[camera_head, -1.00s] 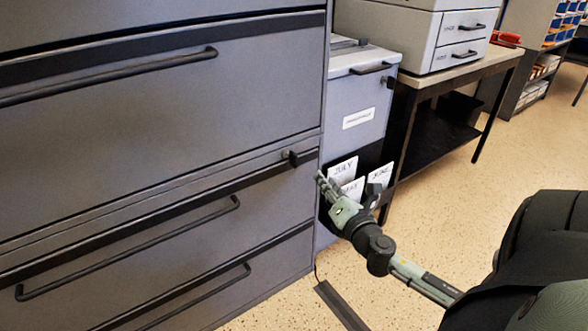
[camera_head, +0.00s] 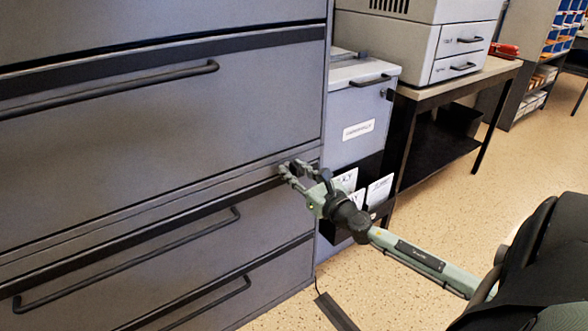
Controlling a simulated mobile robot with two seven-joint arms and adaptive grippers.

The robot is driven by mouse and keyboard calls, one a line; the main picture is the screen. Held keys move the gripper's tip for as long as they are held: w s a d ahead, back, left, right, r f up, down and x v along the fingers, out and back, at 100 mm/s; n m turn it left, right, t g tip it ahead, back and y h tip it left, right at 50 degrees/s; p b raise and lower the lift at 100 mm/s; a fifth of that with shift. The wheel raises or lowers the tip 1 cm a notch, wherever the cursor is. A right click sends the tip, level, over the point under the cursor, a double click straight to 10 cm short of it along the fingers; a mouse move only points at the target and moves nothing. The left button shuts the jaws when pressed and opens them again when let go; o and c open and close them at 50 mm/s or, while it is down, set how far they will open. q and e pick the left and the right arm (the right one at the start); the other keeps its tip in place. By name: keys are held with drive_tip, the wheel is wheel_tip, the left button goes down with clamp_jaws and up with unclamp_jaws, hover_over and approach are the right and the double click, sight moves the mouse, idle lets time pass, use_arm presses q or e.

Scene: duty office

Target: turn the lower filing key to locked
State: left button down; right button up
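The grey filing cabinet (camera_head: 140,130) fills the left of the head view. In the earlier frame a small dark key sits at the right end of the strip between its drawers. Now my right gripper (camera_head: 289,167) is at that spot, and its fingers cover the key, so I cannot see which way it is turned. The two fingers look apart, with their tips at the cabinet face around the key's place. I cannot tell whether they touch the key. My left gripper is not in view.
Long bar handles (camera_head: 135,258) stick out from the drawers. A smaller grey cabinet (camera_head: 345,105) with white cards stands just right, behind my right gripper. A printer (camera_head: 420,35) is on a table beyond. Speckled floor (camera_head: 450,180) is open at right.

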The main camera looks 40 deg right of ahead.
drive_tip(key=shift+w, duration=0.1)
clamp_jaws()
